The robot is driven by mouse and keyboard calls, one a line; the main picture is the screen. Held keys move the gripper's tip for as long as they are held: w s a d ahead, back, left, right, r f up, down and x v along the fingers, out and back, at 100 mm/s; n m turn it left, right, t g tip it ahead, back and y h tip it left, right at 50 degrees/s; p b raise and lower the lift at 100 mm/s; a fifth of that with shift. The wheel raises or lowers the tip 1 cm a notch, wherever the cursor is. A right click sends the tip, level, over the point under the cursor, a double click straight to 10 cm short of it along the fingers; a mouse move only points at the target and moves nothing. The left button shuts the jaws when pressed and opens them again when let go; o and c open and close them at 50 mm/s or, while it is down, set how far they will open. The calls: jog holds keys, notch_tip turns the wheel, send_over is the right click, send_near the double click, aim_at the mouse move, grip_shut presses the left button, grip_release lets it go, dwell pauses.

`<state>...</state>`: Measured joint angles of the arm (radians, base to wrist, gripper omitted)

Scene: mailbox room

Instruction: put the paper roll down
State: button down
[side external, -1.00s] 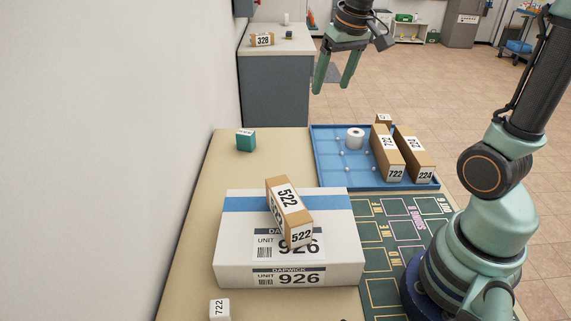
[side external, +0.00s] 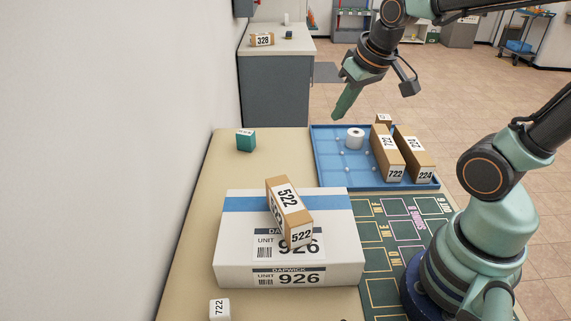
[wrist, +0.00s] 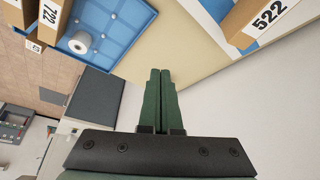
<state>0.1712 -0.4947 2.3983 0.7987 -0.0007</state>
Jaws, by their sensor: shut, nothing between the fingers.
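The white paper roll (side external: 355,139) stands upright in the blue tray (side external: 327,170), near its back left part. It also shows in the wrist view (wrist: 79,42) at the upper left, beside a long brown box. My gripper (side external: 336,116) is shut and empty, raised above and behind the roll and apart from it. In the wrist view the green fingers (wrist: 158,72) are closed together with nothing between them.
Brown boxes 722 (side external: 386,150) and 224 (side external: 414,156) lie in the tray's right half. A large white box 926 (side external: 233,245) carries brown box 522 (side external: 289,212). A teal box (side external: 246,141) stands back left, with bare table around it.

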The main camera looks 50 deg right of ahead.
jog(key=w+d+f+m+g, duration=0.1)
jog(key=d+f, duration=0.1)
jog(key=d, duration=0.3)
jog(key=w+d+f+m, duration=0.1)
jog(key=d+f+m, duration=0.15)
jog(key=d, duration=0.25)
jog(key=m+g+h, duration=0.1)
jog(key=m, duration=0.1)
send_near(355, 139)
jog(key=s+a, duration=0.3)
jog(key=s, duration=0.2)
jog(key=x, duration=0.9)
jog(key=shift+s+d+f, duration=0.1)
jog(key=shift+d+f, duration=0.1)
jog(key=shift+w+d+r, duration=0.1)
jog(key=shift+w+d, duration=0.8)
jog(key=shift+w, duration=0.3)
jog(key=shift+w+d, duration=0.3)
jog(key=shift+w, duration=0.1)
jog(key=shift+w+d, duration=0.75)
jog(key=shift+w, duration=0.25)
jog(key=shift+w+d, duration=0.75)
jog(key=shift+w, duration=0.2)
jog(key=shift+w+d, duration=0.75)
jog(key=shift+w, duration=0.25)
